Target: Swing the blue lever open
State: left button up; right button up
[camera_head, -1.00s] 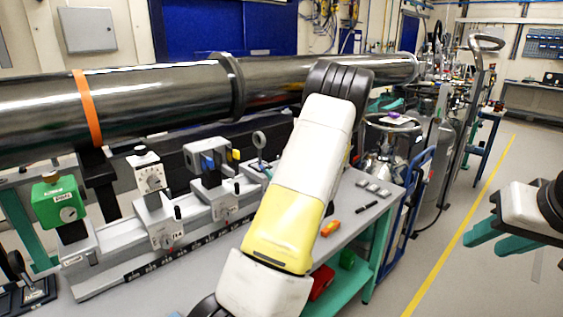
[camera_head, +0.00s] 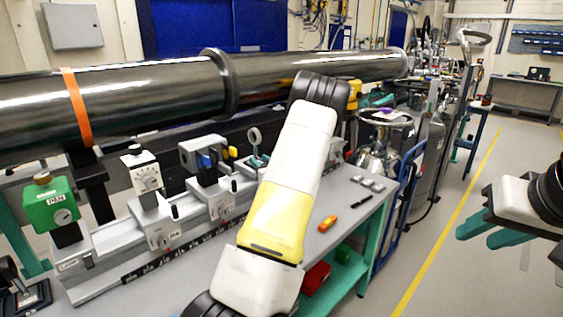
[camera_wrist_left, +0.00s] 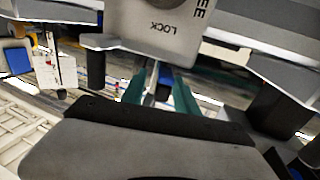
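In the left wrist view, a grey plate (camera_wrist_left: 150,35) marked LOCK, with a second word partly cut off, hangs over my left gripper (camera_wrist_left: 160,95). A blue part (camera_head: 207,160) shows on a grey rail-mounted device. My right gripper (camera_head: 490,236) is at the right, teal fingers apart, empty.
A long dark pipe (camera_head: 140,103) with an orange band runs behind the rail. A green box (camera_head: 48,204) and a white dial unit (camera_head: 143,172) stand on the rail's left. An orange tool (camera_head: 327,224) and a black pen (camera_head: 361,201) lie on the bench. The right floor is open.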

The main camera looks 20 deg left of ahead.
pick_arm(q)
grip_shut()
jog(key=shift+s+m+t+h, duration=0.1)
jog(key=shift+m+t+h, duration=0.2)
jog(key=shift+t, duration=0.1)
jog(key=m+t+h, duration=0.3)
jog(key=h, duration=0.1)
jog(key=shift+a, duration=0.15)
jog(key=shift+m+t+h, duration=1.3)
jog(key=shift+m+h, duration=0.4)
jog(key=shift+h, duration=0.6)
jog(key=shift+m+h, duration=0.3)
grip_release()
